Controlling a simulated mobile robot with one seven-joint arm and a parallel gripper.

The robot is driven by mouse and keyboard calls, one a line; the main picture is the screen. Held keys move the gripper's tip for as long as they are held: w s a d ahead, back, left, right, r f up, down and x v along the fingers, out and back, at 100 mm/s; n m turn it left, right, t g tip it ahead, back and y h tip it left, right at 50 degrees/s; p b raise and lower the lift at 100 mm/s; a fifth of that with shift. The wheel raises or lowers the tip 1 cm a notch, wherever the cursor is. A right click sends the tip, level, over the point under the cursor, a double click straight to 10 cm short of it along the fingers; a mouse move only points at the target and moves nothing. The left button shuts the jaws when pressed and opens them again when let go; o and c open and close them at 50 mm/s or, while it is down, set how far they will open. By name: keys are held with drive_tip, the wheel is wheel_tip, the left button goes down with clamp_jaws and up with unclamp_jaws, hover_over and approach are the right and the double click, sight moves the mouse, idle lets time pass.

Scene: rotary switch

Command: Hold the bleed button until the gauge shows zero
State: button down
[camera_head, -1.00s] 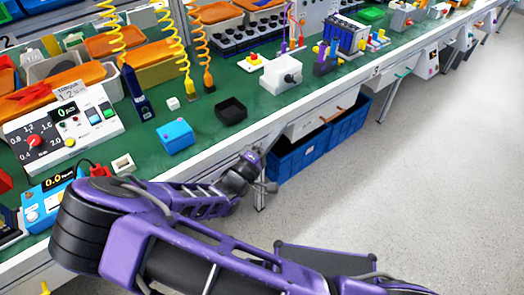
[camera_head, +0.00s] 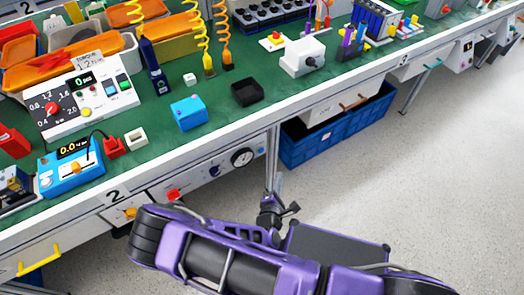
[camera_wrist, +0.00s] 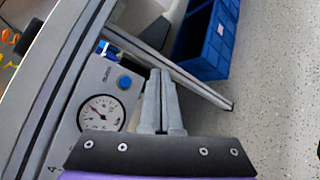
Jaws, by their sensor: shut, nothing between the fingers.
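The blue button (camera_wrist: 124,82) stands near the gauge, with a small label too blurred to read. My gripper (camera_wrist: 157,72) is shut and empty. Its fingertips are to the right of the blue button in that view, apart from it. In the head view my gripper is small, beside the bench leg below the gauge.
A bench leg (camera_wrist: 190,80) runs close past my fingertips. A blue crate (camera_head: 340,130) stands under the bench to the right. A red button (camera_head: 173,194) and a yellow one (camera_head: 130,212) are farther left along the bench front. The floor at right is clear.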

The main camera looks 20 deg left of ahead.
sight(261, 150)
drive_tip(key=w+a+b, duration=0.3)
drive_tip(key=w+a, duration=0.2)
drive_tip(key=a, duration=0.1)
drive_tip(key=shift+w+a+b, duration=0.3)
drive_tip(key=shift+w, duration=0.1)
idle(1.9)
drive_tip(key=shift+w+a, duration=0.25)
drive_tip(key=shift+a, duration=0.05)
drive_tip(key=shift+w+a, duration=0.25)
drive_tip(key=shift+a, duration=0.15)
idle(2.1)
drive_tip(key=shift+d+r, duration=0.1)
drive_tip(key=shift+d, duration=0.05)
idle(1.0)
drive_tip(key=shift+s+d+p, duration=0.55)
drive_tip(key=shift+p, duration=0.2)
